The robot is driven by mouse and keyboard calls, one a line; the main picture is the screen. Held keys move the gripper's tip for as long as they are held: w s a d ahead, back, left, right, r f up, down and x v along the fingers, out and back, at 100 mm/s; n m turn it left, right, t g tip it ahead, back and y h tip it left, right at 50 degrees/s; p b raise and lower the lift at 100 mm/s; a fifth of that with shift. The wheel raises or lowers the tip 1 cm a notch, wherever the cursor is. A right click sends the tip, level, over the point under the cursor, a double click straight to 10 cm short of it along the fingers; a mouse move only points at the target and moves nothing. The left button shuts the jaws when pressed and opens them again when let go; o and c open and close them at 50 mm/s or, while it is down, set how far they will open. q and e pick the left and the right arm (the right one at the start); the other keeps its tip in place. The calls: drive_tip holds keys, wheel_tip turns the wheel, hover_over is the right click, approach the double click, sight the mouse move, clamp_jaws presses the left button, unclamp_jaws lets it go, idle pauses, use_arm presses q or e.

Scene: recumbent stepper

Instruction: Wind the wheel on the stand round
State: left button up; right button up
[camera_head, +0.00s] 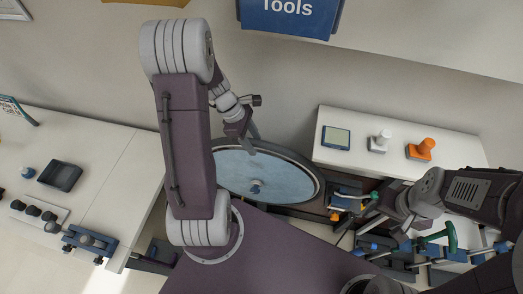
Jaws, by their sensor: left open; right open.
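The wheel (290,178) is a large round disc with a light blue face and a dark rim, in the middle of the head view. A small hub (257,187) shows near its centre. My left gripper (245,142) is open at the wheel's far edge, its fingers over or beside the rim; I cannot tell whether they touch it. My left arm hides the wheel's left side. My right gripper (372,207) is open to the right of the wheel, apart from it, among coloured parts. The stand under the wheel is mostly hidden.
A white table (120,150) at the left holds a dark tray (60,176) and several knobs.

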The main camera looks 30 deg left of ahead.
sight(261, 152)
use_arm(q)
drive_tip(key=x, duration=0.5)
drive_tip(key=shift+w+d, duration=0.1)
drive_tip(key=shift+d, duration=0.3)
drive_tip(key=shift+d+f, duration=0.15)
drive_tip(key=shift+f, duration=0.2)
clamp_jaws()
idle(0.6)
